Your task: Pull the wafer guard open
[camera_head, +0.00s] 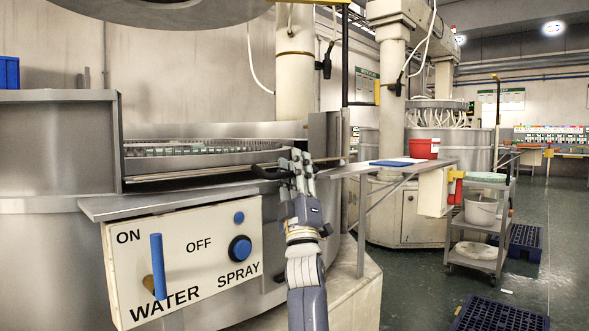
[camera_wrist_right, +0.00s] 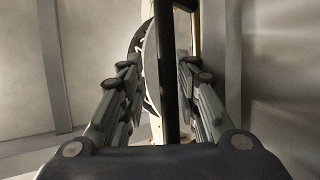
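The wafer guard seems to be the grey metal panel (camera_head: 326,135) at the right side of the lapping machine's opening; I cannot tell its full extent. A black handle (camera_head: 266,171) sticks out at the front of the opening, left of my right gripper (camera_head: 297,170). My right gripper is at the handle, its fingers hiding part of it. In the right wrist view a dark upright bar (camera_wrist_right: 165,70), apparently the handle, stands between the fingers of the gripper (camera_wrist_right: 160,78). The fingers are apart, with gaps beside the bar. My left gripper is out of view.
A steel ledge (camera_head: 200,194) and a white WATER/SPRAY control panel (camera_head: 187,262) lie in front of the machine, left of my arm. A cart (camera_head: 478,235) stands on open floor beyond.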

